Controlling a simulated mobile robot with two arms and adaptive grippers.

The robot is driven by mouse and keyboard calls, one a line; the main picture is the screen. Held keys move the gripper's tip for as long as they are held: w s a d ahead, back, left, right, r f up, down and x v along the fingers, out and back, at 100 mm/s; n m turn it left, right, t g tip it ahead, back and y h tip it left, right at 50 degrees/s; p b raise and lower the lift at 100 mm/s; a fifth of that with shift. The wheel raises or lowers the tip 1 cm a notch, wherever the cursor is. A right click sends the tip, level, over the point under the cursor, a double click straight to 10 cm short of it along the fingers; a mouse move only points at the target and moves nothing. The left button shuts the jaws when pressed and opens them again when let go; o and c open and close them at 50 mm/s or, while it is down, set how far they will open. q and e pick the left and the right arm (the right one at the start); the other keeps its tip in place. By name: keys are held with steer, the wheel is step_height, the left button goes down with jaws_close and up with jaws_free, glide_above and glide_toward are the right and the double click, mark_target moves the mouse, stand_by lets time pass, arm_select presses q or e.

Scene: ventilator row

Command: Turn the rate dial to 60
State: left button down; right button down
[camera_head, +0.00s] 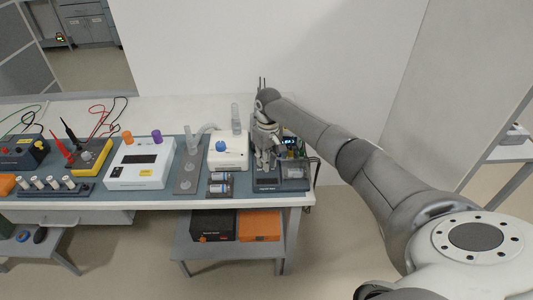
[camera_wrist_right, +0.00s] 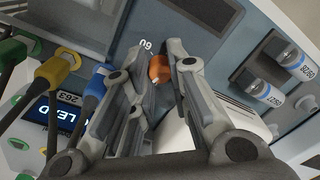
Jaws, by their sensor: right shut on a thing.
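The rate dial is a small orange knob (camera_wrist_right: 158,68) on a grey panel in the wrist view. A printed "60" (camera_wrist_right: 146,45) sits on the panel close beside it. My right gripper (camera_wrist_right: 160,60) is shut on the knob, one finger on each side. In the head view my right gripper (camera_head: 265,164) points down over the dark device (camera_head: 267,185) at the right end of the bench, and the knob is hidden there. A small pale mark shows on the knob, but I cannot tell exactly where it points. My left gripper is not in view.
Green, yellow and blue plugs (camera_wrist_right: 95,88) and a lit display (camera_wrist_right: 52,116) lie left of my fingers in the wrist view. Labelled vials (camera_wrist_right: 290,55) lie at the right. A white box (camera_head: 228,151) stands left of the device. A wall rises behind the bench.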

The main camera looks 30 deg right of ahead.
steer(key=m+p, duration=0.4)
steer(key=shift+a+r+m+p, duration=0.1)
steer(key=shift+r+m+p, duration=0.15)
steer(key=shift+m+p, duration=0.15)
steer(key=m+p, duration=0.3)
steer(key=m, duration=0.2)
steer(key=shift+f+p, duration=0.1)
steer(key=shift+p, duration=0.25)
steer(key=m+p, duration=0.2)
steer(key=m, duration=0.3)
steer(key=shift+m, duration=0.4)
steer(key=shift+f+m+p, duration=0.15)
steer(key=shift+m+p, duration=0.55)
steer(key=shift+m, duration=1.8)
steer(key=c, duration=1.6)
jaws_free()
